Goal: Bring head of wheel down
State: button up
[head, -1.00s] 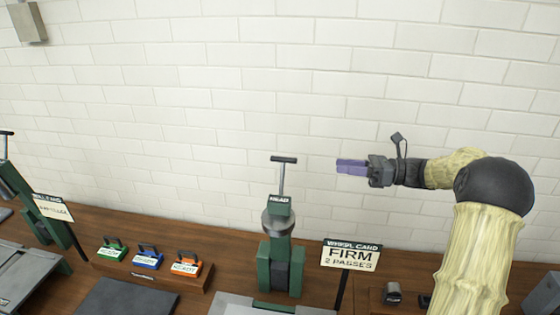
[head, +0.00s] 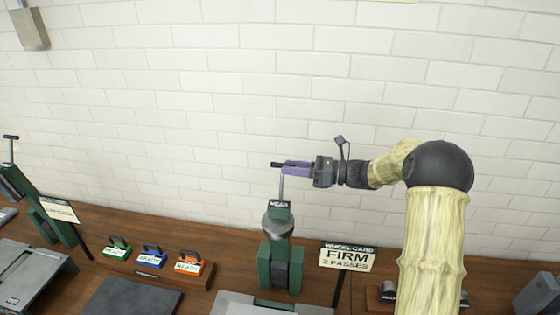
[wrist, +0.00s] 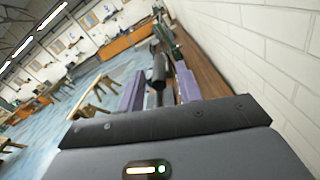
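The green wheel stand (head: 281,262) with its grey round head (head: 278,223), labelled HEAD, stands on the wooden bench. A thin rod rises from it to a dark T-handle (head: 279,165). My gripper (head: 293,168) is level with the handle, its purple fingers reaching over the handle's right part. In the wrist view the dark handle bar (wrist: 159,68) lies between the two purple fingers (wrist: 156,90), which stand apart. The gripper looks open, with gaps beside the bar. The lower stand is hidden from the wrist view.
A wheel card sign (head: 347,257) reading FIRM, 2 PASSES stands right of the stand. A tray with green, blue and orange labelled blocks (head: 152,256) is at left. A second green stand (head: 40,212) is farther left. The white brick wall (head: 330,90) is behind.

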aim_at(280, 167)
jog(key=shift+w+a+p, duration=0.2)
jog(key=shift+a+p, duration=0.1)
jog(key=shift+a, duration=0.65)
jog(key=shift+w+a+p, duration=0.15)
jog(key=shift+a+p, duration=0.1)
jog(key=shift+a, duration=0.65)
grip_shut()
